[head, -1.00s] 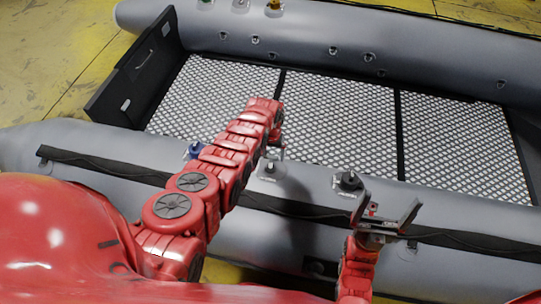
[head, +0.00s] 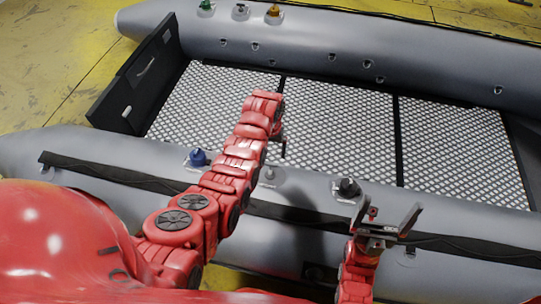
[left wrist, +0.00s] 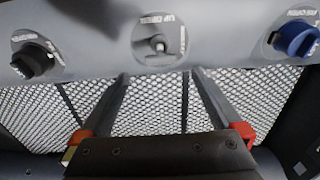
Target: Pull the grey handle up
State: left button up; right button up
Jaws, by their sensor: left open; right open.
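The grey handle (head: 268,175) stands on the near grey tube of the boat. In the left wrist view it (left wrist: 157,45) sits in a round pale patch with an "UP OPEN" label, at the top middle. My left gripper (left wrist: 160,73) is open and empty, its two fingers pointing toward the handle from either side of its line, apart from it. In the head view the left arm mostly hides that gripper, just above the handle. My right gripper (head: 388,207) is open and empty, in front of the black knob at the right.
A blue knob (head: 198,157) is left of the handle and a black knob (head: 348,187) right of it, on the same tube. The meshed floor panels (head: 340,125) are clear. Green (head: 205,5) and orange (head: 273,10) fittings sit on the far tube.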

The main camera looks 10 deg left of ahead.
pick_arm(q)
notch_tip(320, 180, up, 10)
jog(key=p, duration=0.1)
jog(key=shift+f+p, duration=0.2)
jog(key=shift+p, duration=0.2)
